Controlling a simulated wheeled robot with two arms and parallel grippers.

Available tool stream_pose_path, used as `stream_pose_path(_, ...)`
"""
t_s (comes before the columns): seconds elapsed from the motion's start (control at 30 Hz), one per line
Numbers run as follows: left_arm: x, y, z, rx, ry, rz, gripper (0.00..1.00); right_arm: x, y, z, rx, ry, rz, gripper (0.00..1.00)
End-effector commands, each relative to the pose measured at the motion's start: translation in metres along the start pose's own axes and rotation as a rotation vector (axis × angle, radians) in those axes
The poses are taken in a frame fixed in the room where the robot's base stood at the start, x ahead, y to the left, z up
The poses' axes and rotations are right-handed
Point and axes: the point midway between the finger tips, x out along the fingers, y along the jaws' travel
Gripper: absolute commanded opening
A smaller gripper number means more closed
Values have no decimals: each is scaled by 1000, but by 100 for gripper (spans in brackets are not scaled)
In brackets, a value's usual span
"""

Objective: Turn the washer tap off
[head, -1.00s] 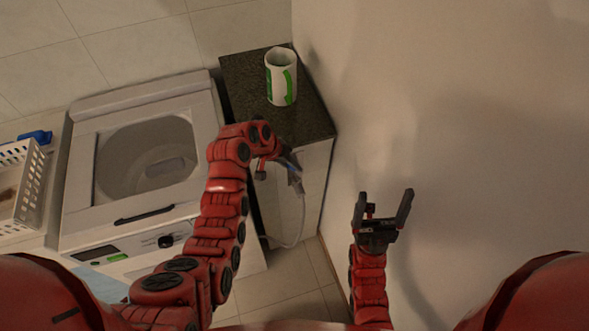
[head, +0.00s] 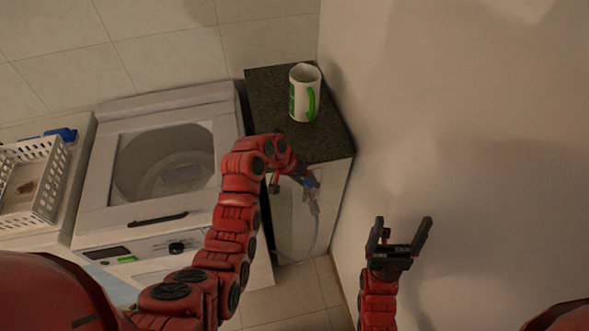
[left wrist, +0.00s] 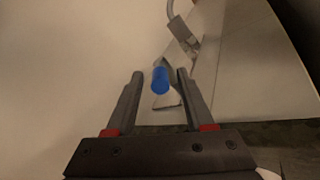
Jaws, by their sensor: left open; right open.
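The washer tap's blue handle (left wrist: 160,80) shows in the left wrist view, between the two fingers of my left gripper (head: 304,178). The fingers stand apart, with a gap on each side of the handle. The grey tap body and hose fitting (left wrist: 182,28) are beyond it. In the head view, the tap (head: 311,192) is on the side of the dark-topped cabinet, partly hidden by my left gripper. My right gripper (head: 400,238) is open and empty near the right wall.
A white basket (head: 50,185) and a blue item (head: 66,134) are at the far left. A pale hose (head: 310,240) hangs below the tap. The wall (head: 480,150) closes off the right side.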

Motion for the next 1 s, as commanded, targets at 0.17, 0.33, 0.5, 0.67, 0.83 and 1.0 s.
stream_pose_path(0.17,-23,-2,0,2,8,-2,53,-14,-1,2,0,0,0,85)
stream_pose_path(0.33,-67,2,-2,0,3,-4,53,-2,0,0,0,-1,0,85)
stream_pose_path(0.5,-101,2,-2,-1,-1,-5,53,30,2,-5,0,0,0,85)
stream_pose_path(0.67,-132,2,-1,0,-1,-4,53,51,3,-9,0,0,0,85)
stream_pose_path(0.83,-153,0,0,0,0,-3,53,61,3,-10,0,0,0,85)
stream_pose_path(1.0,-163,0,0,0,0,-2,53,64,3,-11,0,0,0,85)
